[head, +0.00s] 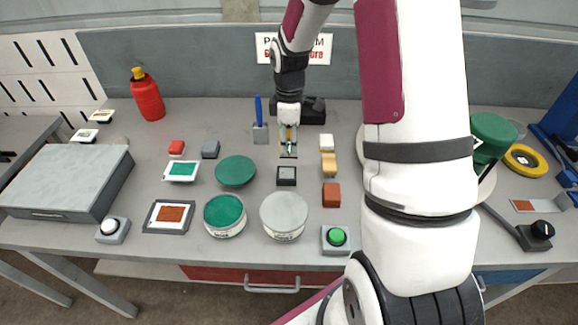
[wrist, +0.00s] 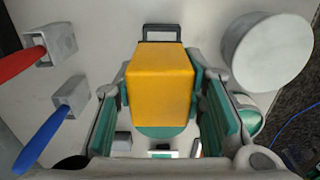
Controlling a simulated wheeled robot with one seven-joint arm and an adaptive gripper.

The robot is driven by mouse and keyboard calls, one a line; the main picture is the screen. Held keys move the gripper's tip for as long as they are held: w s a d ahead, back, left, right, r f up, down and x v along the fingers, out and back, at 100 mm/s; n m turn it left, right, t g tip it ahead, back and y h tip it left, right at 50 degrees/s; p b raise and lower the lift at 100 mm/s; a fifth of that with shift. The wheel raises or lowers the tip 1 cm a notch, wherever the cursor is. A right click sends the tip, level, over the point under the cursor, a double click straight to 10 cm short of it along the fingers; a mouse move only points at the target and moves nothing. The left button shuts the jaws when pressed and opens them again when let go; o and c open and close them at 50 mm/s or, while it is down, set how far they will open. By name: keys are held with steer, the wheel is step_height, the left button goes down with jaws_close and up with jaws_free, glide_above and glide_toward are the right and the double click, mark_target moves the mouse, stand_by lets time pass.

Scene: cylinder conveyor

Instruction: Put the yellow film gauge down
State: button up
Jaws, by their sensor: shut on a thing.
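The yellow film gauge (wrist: 160,82) is a yellow block that fills the middle of the wrist view. My gripper (wrist: 160,88) is shut on it, with a green-padded finger against each side. In the head view my gripper (head: 289,147) points down over the back middle of the bench, and only a sliver of yellow shows between its fingers. The gauge hides what lies directly beneath it in the wrist view. I cannot tell whether its underside touches anything.
A blue-handled tool in a grey holder (head: 260,132) stands left of my gripper. A small dark-framed square (head: 286,176) lies in front of it. White, tan and red-brown blocks (head: 331,194) line up to its right. A green disc (head: 235,171) and round tubs (head: 284,217) stand nearer the front.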

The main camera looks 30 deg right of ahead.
steer(key=shift+f+p, duration=0.3)
steer(key=shift+f, duration=3.55)
steer(key=shift+f, duration=0.15)
steer(key=o, duration=1)
